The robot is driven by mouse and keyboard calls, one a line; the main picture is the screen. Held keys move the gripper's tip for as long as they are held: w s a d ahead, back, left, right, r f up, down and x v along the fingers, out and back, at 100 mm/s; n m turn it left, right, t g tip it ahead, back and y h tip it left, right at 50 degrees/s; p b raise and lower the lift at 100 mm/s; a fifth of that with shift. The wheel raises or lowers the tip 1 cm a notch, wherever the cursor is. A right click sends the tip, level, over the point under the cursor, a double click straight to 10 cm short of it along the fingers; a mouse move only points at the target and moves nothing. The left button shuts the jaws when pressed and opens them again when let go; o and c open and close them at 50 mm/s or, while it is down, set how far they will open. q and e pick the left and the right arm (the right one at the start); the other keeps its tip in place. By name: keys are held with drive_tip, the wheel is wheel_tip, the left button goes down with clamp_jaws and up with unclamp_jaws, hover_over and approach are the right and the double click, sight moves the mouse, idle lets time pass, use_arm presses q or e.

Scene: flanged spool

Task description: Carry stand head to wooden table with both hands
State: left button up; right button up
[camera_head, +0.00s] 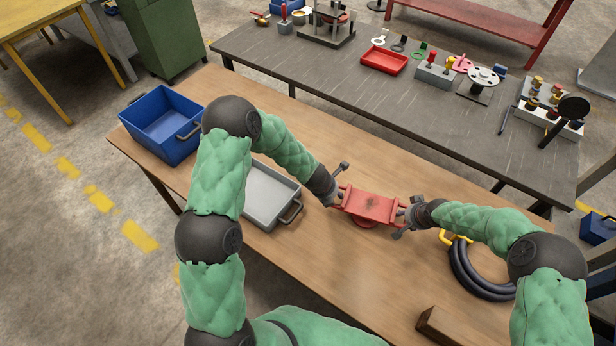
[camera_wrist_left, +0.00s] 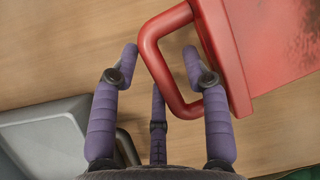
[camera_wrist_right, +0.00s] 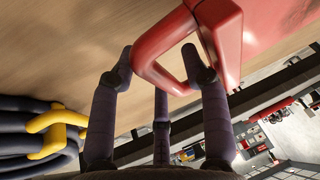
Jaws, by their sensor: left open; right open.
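The red stand head (camera_head: 370,206) is at the middle of the wooden table (camera_head: 330,275), with a flat top, a round lower part and a loop handle at each end. My left gripper (camera_head: 336,197) is at its left handle. In the left wrist view the open fingers (camera_wrist_left: 160,58) stand either side of that red handle (camera_wrist_left: 150,68), not closed on it. My right gripper (camera_head: 404,214) is at the right handle. In the right wrist view its open fingers (camera_wrist_right: 156,62) straddle that handle (camera_wrist_right: 150,70). Whether any finger touches is unclear.
A grey tray (camera_head: 249,212) lies left of the stand head, with a blue bin (camera_head: 160,145) beyond. A black hose coil (camera_head: 470,275) with yellow ties lies at right, near a wooden block (camera_head: 450,328). A dark bench (camera_head: 330,75) with parts stands behind.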

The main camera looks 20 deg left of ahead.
use_arm(q)
drive_tip(key=shift+r, duration=0.1)
drive_tip(key=v, duration=1.1)
drive_tip(key=shift+r, duration=0.35)
use_arm(e)
drive_tip(key=v, duration=1.2)
use_arm(q)
drive_tip(key=shift+s, duration=0.1)
use_arm(e)
drive_tip(key=shift+w, duration=0.1)
